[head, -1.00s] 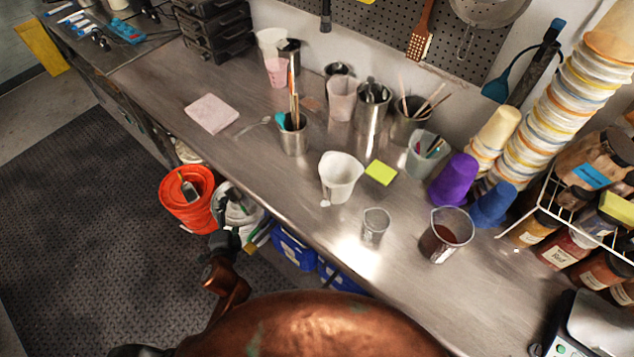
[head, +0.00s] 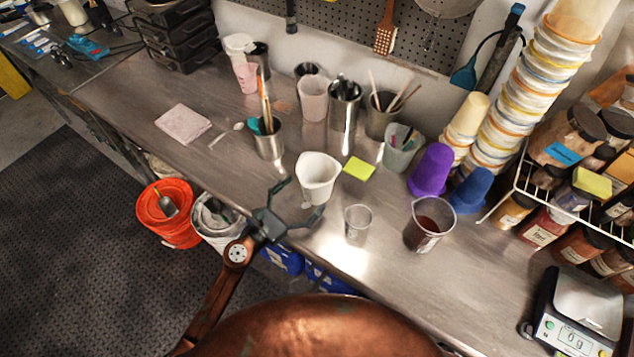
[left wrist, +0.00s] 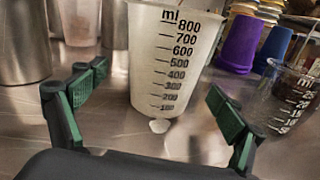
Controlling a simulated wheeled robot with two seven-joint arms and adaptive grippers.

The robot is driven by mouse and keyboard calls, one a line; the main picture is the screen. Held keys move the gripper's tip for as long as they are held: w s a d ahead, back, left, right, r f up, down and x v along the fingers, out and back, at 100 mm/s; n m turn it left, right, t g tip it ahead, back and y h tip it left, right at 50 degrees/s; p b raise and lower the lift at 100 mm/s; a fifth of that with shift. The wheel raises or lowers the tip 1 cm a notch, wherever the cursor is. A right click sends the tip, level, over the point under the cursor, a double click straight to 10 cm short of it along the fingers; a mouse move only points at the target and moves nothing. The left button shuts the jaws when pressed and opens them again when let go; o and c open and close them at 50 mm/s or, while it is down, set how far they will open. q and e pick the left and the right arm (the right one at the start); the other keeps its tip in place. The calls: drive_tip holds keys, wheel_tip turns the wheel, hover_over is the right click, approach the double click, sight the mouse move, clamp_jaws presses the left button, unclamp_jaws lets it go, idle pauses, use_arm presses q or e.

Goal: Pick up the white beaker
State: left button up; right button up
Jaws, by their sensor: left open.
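The white beaker (head: 318,176) stands upright on the metal counter, near its front edge. In the left wrist view the white beaker (left wrist: 172,60) shows a black ml scale up to 800. My left gripper (head: 299,203) is open just in front of it, on the near side. In the left wrist view the fingers of my left gripper (left wrist: 155,105) are spread to either side of the beaker's lower part, with the beaker ahead and apart from the finger pads. A small white blob lies at the beaker's foot in that view. My right gripper is not in view.
A small clear cup (head: 357,224) and a beaker of dark liquid (head: 428,224) stand to the right. A metal cup of tools (head: 268,142) is behind left, a yellow sticky note (head: 359,168) behind right. Purple cups (head: 432,170) stand farther right. The counter's left front is mostly clear.

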sight(326, 172)
use_arm(q)
drive_tip(key=x, duration=0.2)
drive_tip(key=r+p+x, duration=0.1)
drive_tip(key=x, duration=0.1)
drive_tip(key=shift+d, duration=0.35)
drive_tip(key=shift+w+d+f, duration=0.1)
drive_tip(key=shift+w+d, duration=0.2)
drive_tip(key=shift+w, duration=0.1)
drive_tip(key=shift+c, duration=0.7)
drive_tip(key=c, duration=1.6)
drive_tip(key=shift+c, duration=0.4)
drive_tip(key=shift+r, duration=0.2)
